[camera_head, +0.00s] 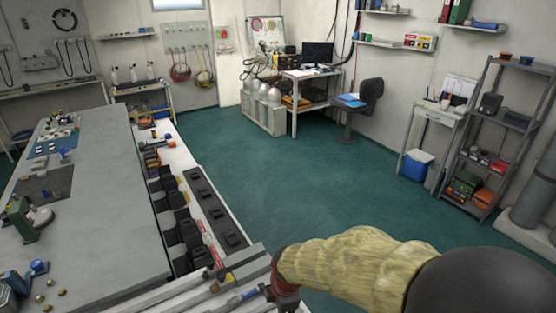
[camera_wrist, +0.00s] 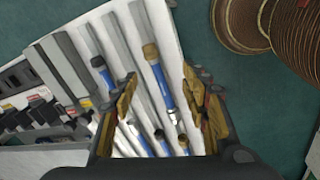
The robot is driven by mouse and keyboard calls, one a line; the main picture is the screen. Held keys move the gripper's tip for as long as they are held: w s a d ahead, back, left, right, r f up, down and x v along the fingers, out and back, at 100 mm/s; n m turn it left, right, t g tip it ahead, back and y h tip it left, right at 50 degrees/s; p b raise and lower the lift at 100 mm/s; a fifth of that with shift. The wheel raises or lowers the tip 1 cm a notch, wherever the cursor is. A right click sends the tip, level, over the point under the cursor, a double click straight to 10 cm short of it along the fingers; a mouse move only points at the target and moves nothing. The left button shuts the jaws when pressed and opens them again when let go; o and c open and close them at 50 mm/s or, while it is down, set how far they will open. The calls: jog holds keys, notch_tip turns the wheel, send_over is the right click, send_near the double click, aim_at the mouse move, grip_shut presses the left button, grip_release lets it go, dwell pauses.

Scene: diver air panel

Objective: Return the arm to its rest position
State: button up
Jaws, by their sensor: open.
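My arm, in a yellowish sleeve (camera_head: 350,262), reaches in from the lower right of the head view. My gripper (camera_head: 285,288) is at its end, beside the near end of the white bench strip, partly cut off by the frame's bottom edge. In the wrist view my gripper (camera_wrist: 160,85) has its two brownish fingers spread wide, with nothing held between them. Behind the fingers is a white surface with grey bars and several blue-handled tools (camera_wrist: 160,82). I cannot tell the height gap between fingers and tools.
A long grey workbench (camera_head: 105,210) fills the left. Black blocks (camera_head: 180,220) line the strip beside it. Brown coiled hose (camera_wrist: 290,40) shows at the wrist view's upper right. A chair (camera_head: 365,100), blue cooler (camera_head: 416,164) and shelf rack (camera_head: 510,120) stand farther off. The green floor between is clear.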

jog(key=s+d+r+m+t, duration=0.2)
jog(key=s+d+r+m, duration=0.5)
jog(key=r, duration=0.5)
jog(key=s+d+r+m+t+h, duration=0.1)
jog(key=s+d+r+m+t, duration=0.1)
jog(key=s+d+r+m, duration=0.6)
jog(key=d+r+m, duration=0.3)
jog(key=r+m, duration=0.1)
jog(key=m, duration=0.2)
jog(key=shift+d, duration=0.3)
jog(key=shift+s, duration=0.1)
